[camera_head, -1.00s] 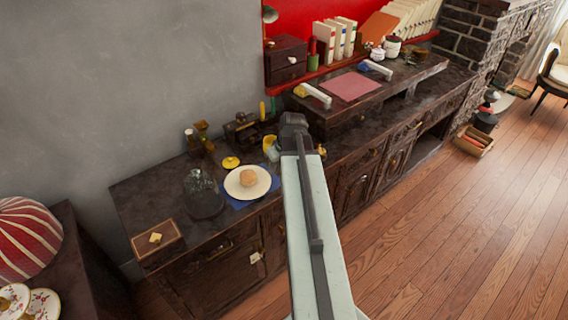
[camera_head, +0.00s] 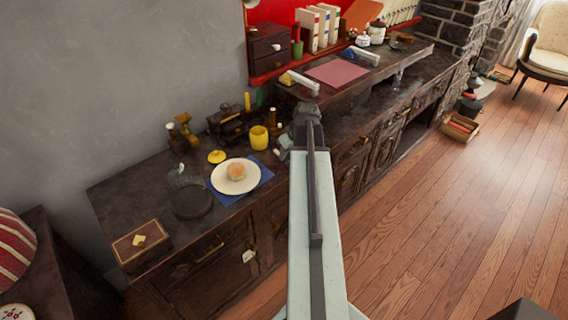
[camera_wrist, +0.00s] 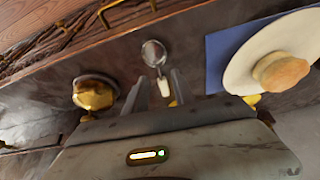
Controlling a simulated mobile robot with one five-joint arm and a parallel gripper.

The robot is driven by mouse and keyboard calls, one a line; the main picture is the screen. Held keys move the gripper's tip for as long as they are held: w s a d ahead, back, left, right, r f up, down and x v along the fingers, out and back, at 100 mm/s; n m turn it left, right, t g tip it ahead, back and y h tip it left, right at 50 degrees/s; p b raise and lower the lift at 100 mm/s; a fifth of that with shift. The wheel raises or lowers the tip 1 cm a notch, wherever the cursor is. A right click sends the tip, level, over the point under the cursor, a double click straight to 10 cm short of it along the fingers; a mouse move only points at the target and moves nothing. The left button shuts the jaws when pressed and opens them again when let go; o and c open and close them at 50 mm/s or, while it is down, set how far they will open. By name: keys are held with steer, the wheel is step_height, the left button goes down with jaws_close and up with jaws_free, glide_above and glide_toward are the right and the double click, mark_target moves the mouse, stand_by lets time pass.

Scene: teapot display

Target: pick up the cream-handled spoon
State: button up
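The cream-handled spoon shows in the wrist view, lying on the dark countertop. Its round metal bowl (camera_wrist: 153,52) points away from my gripper, and its short cream handle (camera_wrist: 164,87) points toward it. My gripper (camera_wrist: 159,76) is open, with one dark finger on each side of the handle in the picture. Gaps show between handle and fingers. I cannot tell how far the fingers are above the counter. In the head view I cannot make out the spoon, and my arm hides most of the gripper.
A white plate (camera_head: 222,184) with a bun (camera_head: 236,171) sits on a blue mat (camera_head: 262,180). A yellow cup (camera_head: 259,138) stands behind it. In the wrist view, a brass round object (camera_wrist: 93,95) is left of the fingers. A wooden box (camera_head: 142,245) is at the counter's left end.

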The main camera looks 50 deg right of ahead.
steer(key=b+x, duration=0.1)
steer(key=x, duration=0.1)
steer(key=shift+f, duration=0.3)
steer(key=shift+r, duration=0.2)
jaws_close()
steer(key=shift+r, duration=0.1)
